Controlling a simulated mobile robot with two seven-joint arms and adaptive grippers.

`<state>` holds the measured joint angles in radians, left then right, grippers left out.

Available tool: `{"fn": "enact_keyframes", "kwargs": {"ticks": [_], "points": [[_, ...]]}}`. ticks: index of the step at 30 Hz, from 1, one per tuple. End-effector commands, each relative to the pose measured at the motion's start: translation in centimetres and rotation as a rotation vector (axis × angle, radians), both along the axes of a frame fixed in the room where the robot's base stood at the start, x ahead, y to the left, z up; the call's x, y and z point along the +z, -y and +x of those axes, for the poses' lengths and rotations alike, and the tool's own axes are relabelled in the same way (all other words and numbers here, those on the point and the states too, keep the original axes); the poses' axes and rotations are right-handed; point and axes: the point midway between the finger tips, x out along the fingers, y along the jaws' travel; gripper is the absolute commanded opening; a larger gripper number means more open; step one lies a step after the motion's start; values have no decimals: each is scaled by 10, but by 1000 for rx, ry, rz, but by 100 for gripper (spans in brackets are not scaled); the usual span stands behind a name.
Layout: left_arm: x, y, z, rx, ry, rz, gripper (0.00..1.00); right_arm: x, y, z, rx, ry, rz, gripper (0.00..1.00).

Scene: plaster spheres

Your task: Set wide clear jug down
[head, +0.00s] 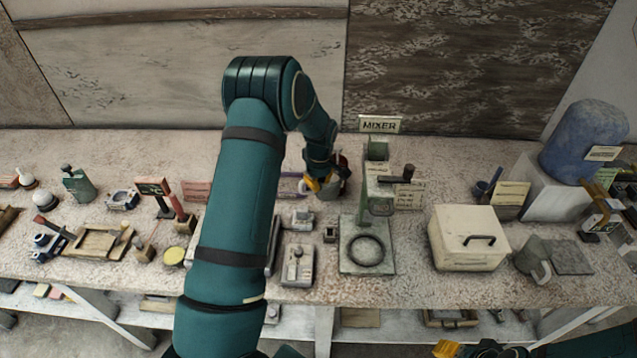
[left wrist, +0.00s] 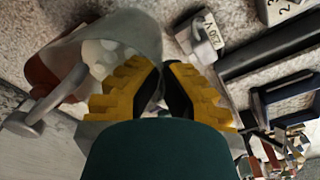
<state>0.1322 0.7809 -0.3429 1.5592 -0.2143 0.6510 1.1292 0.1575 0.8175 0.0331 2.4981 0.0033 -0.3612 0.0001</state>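My left gripper (head: 318,184) is at the back middle of the bench, left of the mixer. Its yellow fingers (left wrist: 163,72) are close together at the wall of the wide clear jug (left wrist: 135,32), shut on it. The jug looks greyish and see-through, with pale round shapes showing in it and a handle at its left in the wrist view. In the head view the jug (head: 329,193) is mostly hidden by the gripper; whether its base touches the bench cannot be told. My right gripper (head: 450,349) is partly in view at the bottom edge, and its opening is unclear.
The mixer (head: 378,205), with a ring on its base, stands just right of the jug. A grey scale-like device (head: 298,266) is in front. A cream lidded box (head: 468,240) and a blue drum (head: 585,142) stand to the right. Bare bench (head: 440,160) lies behind the box.

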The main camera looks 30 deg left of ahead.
Motion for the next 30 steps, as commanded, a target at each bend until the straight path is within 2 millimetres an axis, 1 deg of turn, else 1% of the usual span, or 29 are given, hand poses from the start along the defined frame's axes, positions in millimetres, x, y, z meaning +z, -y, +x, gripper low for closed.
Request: {"fn": "enact_keyframes", "kwargs": {"ticks": [5,11,21,25,30], "points": [[0,1,1,11,5,0,0,-4,0,0,0,0,0,47],[-14,0,0,10,3,0,0,-15,-1,1,1,0,-2,47],[-46,0,1,10,4,1,0,-42,-2,1,0,0,-7,47],[-53,0,1,11,5,0,0,-47,-2,1,-1,-2,-8,47],[-55,0,1,11,5,0,0,-49,-2,1,-1,-2,-9,47]]}}
